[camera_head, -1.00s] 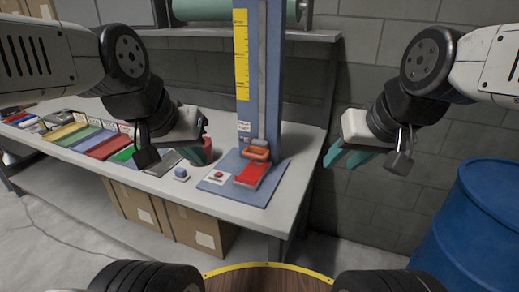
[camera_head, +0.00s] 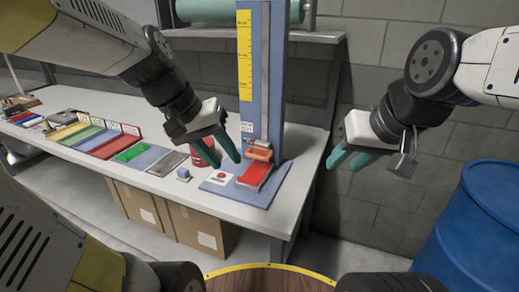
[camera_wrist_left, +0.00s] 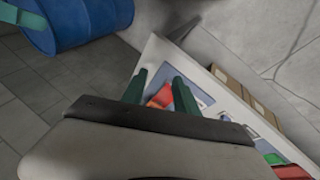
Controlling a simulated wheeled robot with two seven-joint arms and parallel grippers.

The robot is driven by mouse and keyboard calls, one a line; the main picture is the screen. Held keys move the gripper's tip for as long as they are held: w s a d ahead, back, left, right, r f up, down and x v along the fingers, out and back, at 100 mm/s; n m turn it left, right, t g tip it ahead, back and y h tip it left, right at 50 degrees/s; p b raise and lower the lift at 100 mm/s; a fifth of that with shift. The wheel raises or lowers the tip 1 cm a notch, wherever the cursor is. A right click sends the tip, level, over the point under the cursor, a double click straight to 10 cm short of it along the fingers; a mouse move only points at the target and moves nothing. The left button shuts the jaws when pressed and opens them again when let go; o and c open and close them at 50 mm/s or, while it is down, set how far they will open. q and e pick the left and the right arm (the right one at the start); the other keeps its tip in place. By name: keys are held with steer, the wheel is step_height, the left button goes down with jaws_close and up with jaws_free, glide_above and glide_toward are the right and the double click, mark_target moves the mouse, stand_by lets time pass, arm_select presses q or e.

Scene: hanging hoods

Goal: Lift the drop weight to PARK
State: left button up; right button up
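The drop-weight rig has a blue upright column (camera_head: 278,75) with a yellow scale (camera_head: 244,55) on a blue base. The weight with its orange handle (camera_head: 260,154) sits low on the column, just above a red pad (camera_head: 255,174). My left gripper (camera_head: 226,160) is open and empty, a little left of the orange handle and apart from it in the picture. In the left wrist view its teal fingers (camera_wrist_left: 160,90) are spread, with orange and red parts of the rig partly showing between them. My right gripper (camera_head: 350,160) is open and empty, right of the column.
A red cylinder (camera_head: 205,152) stands behind my left gripper. A button box (camera_head: 221,178) and a small blue block (camera_head: 184,174) are at the front. Coloured trays (camera_head: 105,145) line the bench to the left. A blue barrel (camera_head: 485,225) stands on the floor at right.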

arm_select(q)
steer(key=w+d+f+n+g+h, duration=0.1)
steer(key=w+d+f+g+h, duration=0.2)
steer(key=w, duration=0.5)
steer(key=n+t+h, duration=0.6)
steer(key=h, duration=0.1)
glide_toward(252, 157)
steer(key=x, duration=0.3)
steer(key=shift+d+f, duration=0.1)
steer(key=shift+d, duration=0.1)
steer(key=x, duration=0.7)
steer(key=shift+w+d, duration=0.3)
jaws_close()
